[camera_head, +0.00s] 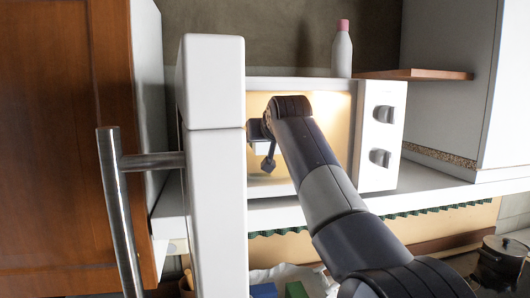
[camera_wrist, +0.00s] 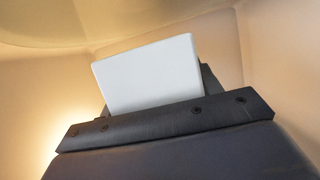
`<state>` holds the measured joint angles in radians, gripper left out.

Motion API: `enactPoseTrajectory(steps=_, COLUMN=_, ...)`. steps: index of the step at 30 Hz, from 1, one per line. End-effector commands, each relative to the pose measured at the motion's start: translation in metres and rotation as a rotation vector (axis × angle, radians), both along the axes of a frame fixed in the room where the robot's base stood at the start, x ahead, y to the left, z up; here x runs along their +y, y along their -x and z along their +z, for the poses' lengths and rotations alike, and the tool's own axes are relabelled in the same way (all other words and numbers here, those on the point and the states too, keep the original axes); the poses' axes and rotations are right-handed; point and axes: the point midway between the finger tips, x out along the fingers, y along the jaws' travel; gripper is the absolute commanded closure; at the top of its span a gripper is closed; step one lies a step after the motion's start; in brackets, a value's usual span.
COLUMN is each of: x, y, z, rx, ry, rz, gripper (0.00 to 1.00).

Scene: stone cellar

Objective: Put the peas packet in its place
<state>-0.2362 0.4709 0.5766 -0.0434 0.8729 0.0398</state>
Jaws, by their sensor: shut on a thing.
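My arm reaches into a lit white microwave (camera_head: 378,140) whose door (camera_head: 214,150) stands open at the left. My gripper (camera_head: 268,160) is inside its cavity, partly hidden by my arm in the head view. In the wrist view my gripper (camera_wrist: 155,95) is shut on a pale, flat-sided block, taken as the peas packet (camera_wrist: 148,74). No label shows on the side facing the camera. A dark finger shows behind its right edge. The packet is held up off the cavity floor as far as I can see; its lower end is hidden by the gripper.
The door's metal handle (camera_head: 121,215) juts out at the left, before a wooden cabinet door (camera_head: 60,140). A wooden shelf (camera_head: 415,74) is at the right. A dark pot (camera_head: 500,262) sits lower right.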

Motion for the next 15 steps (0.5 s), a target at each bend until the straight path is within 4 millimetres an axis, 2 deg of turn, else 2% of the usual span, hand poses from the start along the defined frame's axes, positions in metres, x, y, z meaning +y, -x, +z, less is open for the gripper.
enactPoseTrajectory(steps=10, x=0.000, y=0.001, z=-0.030, rx=-0.002, ry=0.000, rz=0.000, gripper=0.74)
enactPoseTrajectory(steps=15, x=0.001, y=-0.003, z=-0.036, rx=-0.003, ry=-0.001, rz=0.000, gripper=0.74)
